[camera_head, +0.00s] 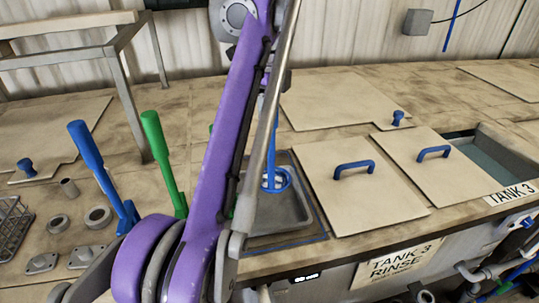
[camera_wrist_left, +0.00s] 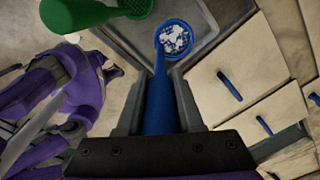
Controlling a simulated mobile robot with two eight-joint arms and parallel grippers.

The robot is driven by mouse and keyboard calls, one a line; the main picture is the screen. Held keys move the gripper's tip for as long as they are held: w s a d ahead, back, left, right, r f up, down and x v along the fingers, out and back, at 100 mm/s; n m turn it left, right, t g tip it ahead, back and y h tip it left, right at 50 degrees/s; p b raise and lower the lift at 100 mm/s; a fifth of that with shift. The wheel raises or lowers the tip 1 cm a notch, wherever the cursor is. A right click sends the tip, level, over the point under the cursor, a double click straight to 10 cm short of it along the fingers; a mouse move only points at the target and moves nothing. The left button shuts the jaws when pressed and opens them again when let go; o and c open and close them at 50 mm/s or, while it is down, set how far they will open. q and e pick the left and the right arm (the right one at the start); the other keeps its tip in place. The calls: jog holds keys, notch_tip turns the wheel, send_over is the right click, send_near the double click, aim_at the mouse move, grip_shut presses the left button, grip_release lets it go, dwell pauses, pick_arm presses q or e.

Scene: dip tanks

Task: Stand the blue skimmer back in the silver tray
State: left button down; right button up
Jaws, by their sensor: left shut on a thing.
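The blue skimmer (camera_head: 272,182) is upright in the head view, with its round basket over the silver tray (camera_head: 292,213). In the left wrist view the skimmer's basket (camera_wrist_left: 174,38) holds white bits. My left gripper (camera_wrist_left: 160,88) is shut on the skimmer's blue handle. I cannot tell whether the basket touches the tray floor. The silver tray also shows in the wrist view (camera_wrist_left: 205,25). My purple left arm hides the tray's left part in the head view. My right gripper is not in view.
A green-handled tool (camera_wrist_left: 85,12) is close to the left of the skimmer. Blue (camera_head: 88,150) and green (camera_head: 162,160) levers stand left of my arm. Flat lids with blue handles (camera_head: 354,168) cover the counter right of the tray. An open tank (camera_head: 495,150) is at the far right.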

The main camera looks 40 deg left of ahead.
pick_arm(q)
notch_tip(320, 180, down, 7)
jog(key=b, duration=0.1)
jog(key=c, duration=0.8)
grip_release()
jog(key=shift+o, duration=1.2)
jog(key=shift+r, duration=0.1)
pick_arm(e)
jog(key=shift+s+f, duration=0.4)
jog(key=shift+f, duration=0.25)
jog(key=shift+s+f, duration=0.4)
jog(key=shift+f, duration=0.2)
pick_arm(q)
notch_tip(320, 180, up, 8)
jog(key=shift+w+f+p, duration=0.1)
jog(key=shift+p, duration=0.7)
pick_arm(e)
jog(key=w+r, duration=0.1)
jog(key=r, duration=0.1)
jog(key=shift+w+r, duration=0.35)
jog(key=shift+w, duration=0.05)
pick_arm(q)
jog(key=shift+s, duration=0.2)
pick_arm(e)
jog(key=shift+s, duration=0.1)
